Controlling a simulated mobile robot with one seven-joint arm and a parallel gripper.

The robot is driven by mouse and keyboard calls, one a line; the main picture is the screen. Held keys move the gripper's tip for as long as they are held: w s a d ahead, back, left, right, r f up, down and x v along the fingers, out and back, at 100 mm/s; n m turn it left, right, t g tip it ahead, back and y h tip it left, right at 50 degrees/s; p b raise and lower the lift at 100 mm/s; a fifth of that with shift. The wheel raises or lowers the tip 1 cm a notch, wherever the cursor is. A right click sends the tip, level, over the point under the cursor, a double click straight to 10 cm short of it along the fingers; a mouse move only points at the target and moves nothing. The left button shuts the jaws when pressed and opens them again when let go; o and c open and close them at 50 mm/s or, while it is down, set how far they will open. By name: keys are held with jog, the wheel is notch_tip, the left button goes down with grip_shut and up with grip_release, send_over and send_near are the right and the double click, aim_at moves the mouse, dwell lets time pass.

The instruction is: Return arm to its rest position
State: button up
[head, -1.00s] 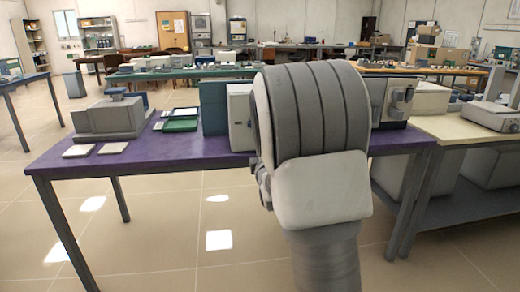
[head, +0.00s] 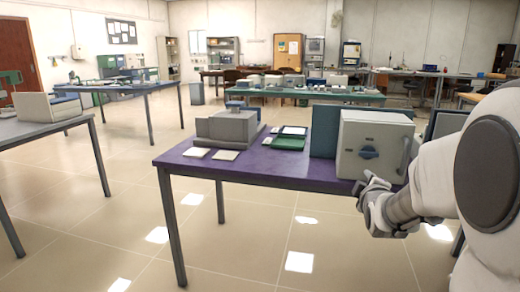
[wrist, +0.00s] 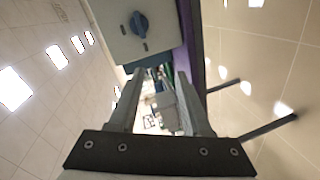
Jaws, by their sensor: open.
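My arm reaches in from the right edge of the head view, and my gripper (head: 370,190) hangs in front of the purple table (head: 265,165) near its front edge. In the wrist view my gripper (wrist: 160,85) has its two fingers apart, with nothing held between them. A light grey muffle furnace (head: 365,145) with a blue knob stands on the table just behind my gripper. The furnace front also shows at the top of the wrist view (wrist: 125,35). My arm hides part of the table's right end.
A grey device (head: 227,128), two pale tiles (head: 210,153) and green trays (head: 288,143) are on the purple table. Another table with a grey box (head: 50,107) stands at left. A green-topped table (head: 310,94) is behind. The floor between the left and purple tables is clear.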

jog(key=s+a+f+m+g+y+p, duration=0.1)
jog(key=s+a+m+g, duration=0.3)
jog(key=s, duration=0.7)
jog(key=s+a+m+g+y, duration=0.25)
jog(key=s+a, duration=0.25)
jog(key=s, duration=0.6)
jog(key=s+a+f+m+g+p, duration=0.1)
jog(key=s+a+m+g, duration=0.3)
jog(key=s, duration=0.7)
notch_tip(320, 180, up, 28)
jog(key=a+t+p, duration=0.1)
jog(key=p, duration=2.5)
jog(key=shift+w+f+m, duration=0.25)
jog(key=shift+w+m, duration=0.1)
jog(key=shift+d, duration=0.15)
